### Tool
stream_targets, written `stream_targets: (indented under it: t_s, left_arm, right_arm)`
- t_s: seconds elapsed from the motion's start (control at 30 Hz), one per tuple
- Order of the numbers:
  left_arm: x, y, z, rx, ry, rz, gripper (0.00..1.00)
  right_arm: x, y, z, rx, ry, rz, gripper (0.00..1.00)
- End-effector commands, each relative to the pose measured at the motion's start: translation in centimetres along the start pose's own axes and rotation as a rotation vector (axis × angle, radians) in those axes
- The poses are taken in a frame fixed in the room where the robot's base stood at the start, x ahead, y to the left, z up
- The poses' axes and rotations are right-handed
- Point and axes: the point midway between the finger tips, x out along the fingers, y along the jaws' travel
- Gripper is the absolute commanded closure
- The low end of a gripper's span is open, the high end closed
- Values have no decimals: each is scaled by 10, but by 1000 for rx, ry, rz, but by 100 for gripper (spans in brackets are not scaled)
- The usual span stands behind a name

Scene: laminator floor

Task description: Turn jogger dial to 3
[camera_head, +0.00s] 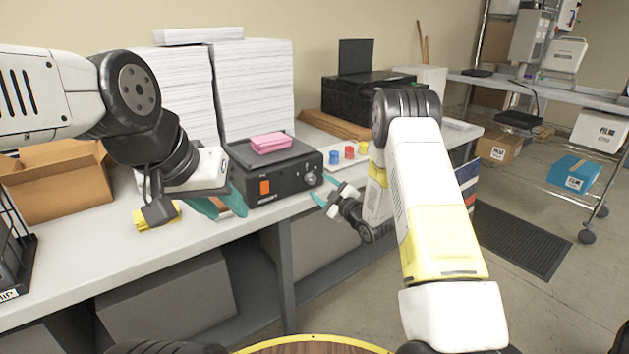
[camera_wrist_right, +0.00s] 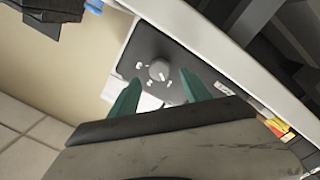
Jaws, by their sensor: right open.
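The jogger (camera_head: 285,182) is a black box on the bench with an orange switch on its front and a pink pad on top. Its dial (camera_head: 311,179) is a grey round knob at the right of the front panel.
Tall white paper stacks (camera_head: 252,85) stand behind the jogger. Red, blue and yellow pieces (camera_head: 349,152) lie on a white tray to its right. A yellow object (camera_head: 156,217) lies by my left gripper. A cardboard box (camera_head: 58,183) is at the left.

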Motion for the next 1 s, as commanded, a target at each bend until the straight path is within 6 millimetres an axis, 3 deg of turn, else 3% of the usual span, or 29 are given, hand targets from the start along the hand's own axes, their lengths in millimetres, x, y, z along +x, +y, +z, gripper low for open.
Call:
stream_targets:
  t_s: [0.1, 0.3, 0.67, 0.93, 1.0]
  left_arm:
    - [0, 0, 0, 0, 0, 0, 64]
    - [0, 0, 0, 0, 0, 0, 64]
    - [0, 0, 0, 0, 0, 0, 64]
    - [0, 0, 0, 0, 0, 0, 64]
    - [0, 0, 0, 0, 0, 0, 64]
  right_arm:
    - [21, 0, -1, -1, 3, -1, 44]
    - [45, 0, -1, 1, 1, -1, 44]
    - [51, 0, 0, 2, -1, 0, 44]
    - [51, 0, 0, 2, -1, 0, 97]
    - [51, 0, 0, 2, -1, 0, 100]
